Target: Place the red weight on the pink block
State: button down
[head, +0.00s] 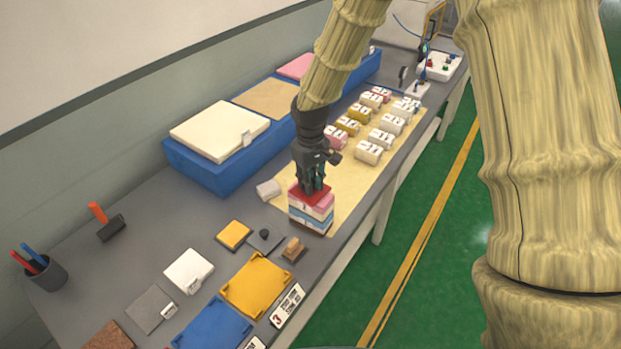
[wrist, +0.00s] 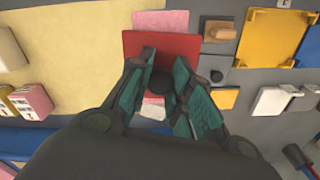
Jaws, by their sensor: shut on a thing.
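The red weight (head: 305,196) is a flat red plate with a dark knob, seen in the head view at the gripper's fingertips. In the wrist view the red weight (wrist: 190,47) lies under the fingers, which close around its dark knob. My gripper (head: 315,187) is shut on the red weight; it also shows in the wrist view (wrist: 160,82). The pink block (head: 322,207) is the pink layer at the top of a stack with white, blue and dark layers. The pink block (wrist: 160,18) shows past the plate's edge in the wrist view. Whether plate and block touch is unclear.
A yellow sheet (head: 350,185) holds several white, yellow and pink labelled blocks. A long blue platform (head: 200,172) bears a cream slab (head: 205,128). A yellow tray (head: 257,285) and blue tray (head: 212,325) lie near the front. A small white block (head: 268,190) stands beside the stack.

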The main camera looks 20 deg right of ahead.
jog(key=c, duration=1.3)
grip_release()
jog(key=shift+f, duration=0.1)
jog(key=shift+r+b, duration=1.65)
jog(key=shift+r, duration=4.5)
